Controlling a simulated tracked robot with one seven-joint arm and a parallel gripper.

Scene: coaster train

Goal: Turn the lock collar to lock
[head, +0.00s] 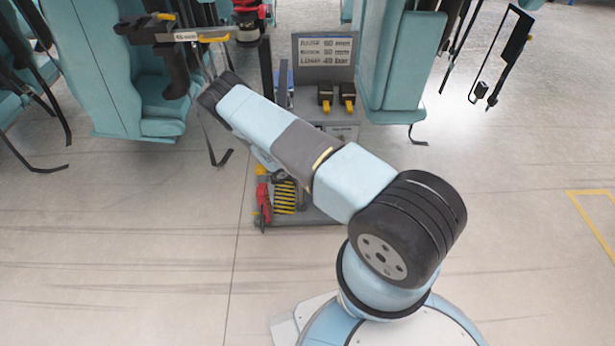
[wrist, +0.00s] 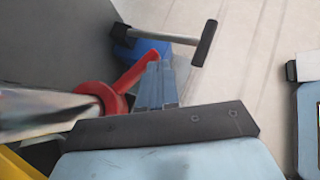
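In the wrist view a red ring with a red lever (wrist: 132,76), which looks like the lock collar, sits around a blurred silver rod (wrist: 45,108). My gripper (wrist: 156,84) shows as blue-grey finger pieces close together beyond a dark bar. The lever's outer end reaches the fingers' far end in the picture. I cannot tell whether it lies between them or only touches or overlaps. In the head view my arm hides the gripper and much of the cart (head: 325,218); I cannot identify the collar for sure there.
The cart carries a sign panel (head: 325,50), black-and-yellow levers (head: 347,97), a yellow spring (head: 285,197) and a red part (head: 262,205). Teal seats (head: 150,110) flank it. A black-gripped handle (wrist: 205,43) is near the gripper. Floor in front is clear.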

